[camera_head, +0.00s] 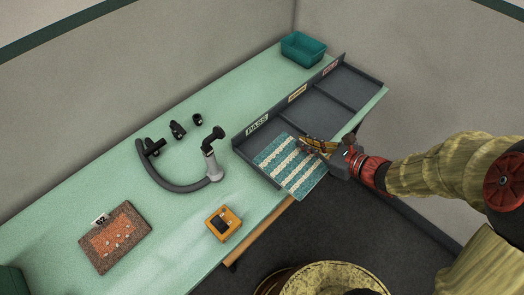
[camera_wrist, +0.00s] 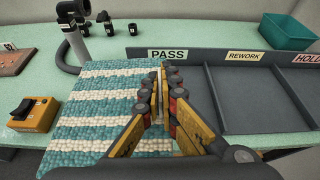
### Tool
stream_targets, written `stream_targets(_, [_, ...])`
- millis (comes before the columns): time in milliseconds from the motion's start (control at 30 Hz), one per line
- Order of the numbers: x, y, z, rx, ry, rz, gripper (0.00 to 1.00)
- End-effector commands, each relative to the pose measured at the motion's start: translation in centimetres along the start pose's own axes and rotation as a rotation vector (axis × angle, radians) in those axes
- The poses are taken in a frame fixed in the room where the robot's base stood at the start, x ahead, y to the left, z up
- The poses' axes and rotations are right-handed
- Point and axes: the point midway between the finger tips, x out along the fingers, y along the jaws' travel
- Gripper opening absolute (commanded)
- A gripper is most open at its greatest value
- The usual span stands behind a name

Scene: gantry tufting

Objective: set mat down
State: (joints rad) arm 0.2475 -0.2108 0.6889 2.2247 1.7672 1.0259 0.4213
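The mat (camera_head: 289,166) has teal and white stripes. It also fills the left middle of the wrist view (camera_wrist: 108,104). My gripper (camera_head: 306,146) is shut on the mat's right edge, its fingers (camera_wrist: 160,88) meeting there in the wrist view. In the head view the mat overlaps the PASS end of a dark grey sorting tray (camera_head: 372,83) and sticks out past the tray's front side. I cannot tell whether the mat touches the tray. It hides most of the PASS bay, under the PASS label (camera_wrist: 168,54). The REWORK bay (camera_head: 321,112) and HOLD bay look empty.
A teal bin (camera_head: 303,48) stands behind the tray's far end. An orange box (camera_head: 224,223), a hose tool (camera_head: 211,163), small black parts (camera_head: 178,130) and an orange-brown sample tagged 02 (camera_head: 115,238) lie on the green bench. A yellowish round thing (camera_head: 320,279) stands in front below.

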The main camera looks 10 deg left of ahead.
Motion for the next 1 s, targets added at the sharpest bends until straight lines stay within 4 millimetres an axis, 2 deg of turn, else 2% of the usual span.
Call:
stream_targets(167, [0.7, -0.7, -0.3, 0.038, 0.001, -0.001, 0.0])
stream_targets(567, [8.3, -5.7, -1.5, 0.039, 0.001, 0.003, 0.0])
stream_targets(700, [10.8, -7.0, -3.4, 0.042, 0.002, 0.002, 0.0])
stream_targets(833, [12.5, -7.9, -4.4, 0.04, 0.001, 0.0, 0.0])
stream_targets(1000, [13.4, -8.4, -4.9, 0.039, 0.0, 0.0, 0.0])
